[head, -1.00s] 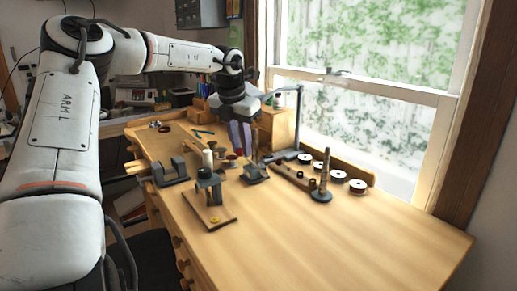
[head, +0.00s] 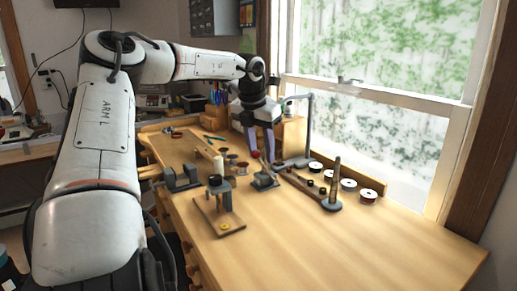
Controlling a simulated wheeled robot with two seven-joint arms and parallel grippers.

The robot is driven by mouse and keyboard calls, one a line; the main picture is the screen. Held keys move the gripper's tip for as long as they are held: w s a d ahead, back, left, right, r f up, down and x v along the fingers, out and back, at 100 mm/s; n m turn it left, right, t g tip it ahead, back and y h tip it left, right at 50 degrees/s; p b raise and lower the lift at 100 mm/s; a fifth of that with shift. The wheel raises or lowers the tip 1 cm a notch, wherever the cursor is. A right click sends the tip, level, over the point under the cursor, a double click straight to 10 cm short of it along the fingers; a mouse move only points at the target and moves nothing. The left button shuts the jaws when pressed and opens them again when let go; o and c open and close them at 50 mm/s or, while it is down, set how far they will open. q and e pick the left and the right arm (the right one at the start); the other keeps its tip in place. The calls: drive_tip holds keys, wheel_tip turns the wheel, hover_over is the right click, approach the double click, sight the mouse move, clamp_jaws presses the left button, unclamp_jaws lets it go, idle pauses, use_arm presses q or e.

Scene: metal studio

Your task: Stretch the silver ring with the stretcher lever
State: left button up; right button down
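My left gripper (head: 261,152) points down over the back middle of the bench, its two purple fingers apart. A small red knob-like spot (head: 256,154) shows by the fingertips; I cannot tell whether they touch it. Just below stands a small grey tool (head: 264,181) on the bench. I cannot tell for certain which tool is the stretcher. The silver ring is too small to make out. My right gripper is not in view.
A dark tapered mandrel (head: 333,187) stands on the right, near several spools (head: 348,185) along the window side. A grey vise-like block (head: 182,179) is at the left edge. A lamp (head: 309,125) stands behind. The front right of the wooden bench (head: 340,245) is clear.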

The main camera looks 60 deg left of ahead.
use_arm(q)
drive_tip(key=shift+s+a+r, duration=0.15)
drive_tip(key=shift+s+r, duration=0.05)
drive_tip(key=shift+r, duration=0.05)
drive_tip(key=v, duration=1)
idle(0.5)
